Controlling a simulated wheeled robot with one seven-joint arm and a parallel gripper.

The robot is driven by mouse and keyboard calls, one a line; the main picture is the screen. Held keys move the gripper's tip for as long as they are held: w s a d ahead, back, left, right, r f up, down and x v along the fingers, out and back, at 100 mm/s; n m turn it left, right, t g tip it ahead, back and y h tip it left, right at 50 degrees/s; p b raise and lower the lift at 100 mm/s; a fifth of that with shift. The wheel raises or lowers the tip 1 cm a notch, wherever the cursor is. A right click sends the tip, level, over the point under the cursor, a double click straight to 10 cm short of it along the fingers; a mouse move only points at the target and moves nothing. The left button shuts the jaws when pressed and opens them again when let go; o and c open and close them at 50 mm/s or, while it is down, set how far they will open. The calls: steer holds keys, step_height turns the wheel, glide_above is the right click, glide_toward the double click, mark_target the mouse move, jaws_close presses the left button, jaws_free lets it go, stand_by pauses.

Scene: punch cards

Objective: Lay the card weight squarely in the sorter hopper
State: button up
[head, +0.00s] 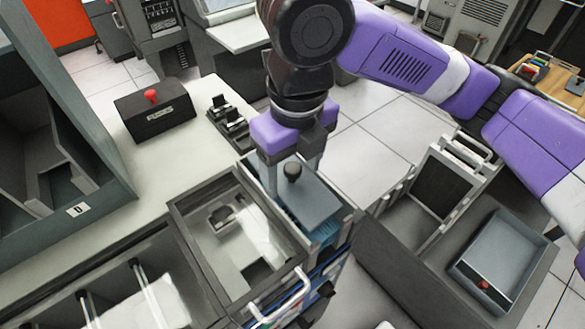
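The card weight (308,203) is a flat grey-blue plate with a dark round knob. It lies over the sorter hopper (347,226), a narrow bay at the counter's end, with bluish contents showing below its near edge. The plate's sides look roughly in line with the hopper walls; I cannot tell whether it rests fully flat. My gripper (292,173) points down over the weight's far part. Its two fingers stand apart on either side of the knob, with visible gaps. The far end of the plate is partly hidden by my gripper.
A framed clear-topped box (185,208) stands immediately left of the hopper. A black box with a red button (153,111) and small black devices (228,122) sit on the counter. At right, a grey tray (503,257) and an upright rack (440,192) stand on a lower surface.

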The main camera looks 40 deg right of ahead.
mark_target(295, 169)
steer(key=shift+w+d+r, duration=0.15)
steer(key=shift+d+r, duration=0.25)
steer(key=shift+r, duration=0.35)
steer(key=r, duration=0.3)
steer(key=r+p, duration=0.1)
steer(key=r, duration=0.1)
steer(key=shift+s+a+r, duration=0.2)
steer(key=shift+s+r, duration=0.05)
steer(key=shift+s, duration=0.1)
steer(key=shift+s+a+r, duration=0.1)
steer(key=shift+a+r, duration=0.05)
steer(key=shift+r, duration=0.25)
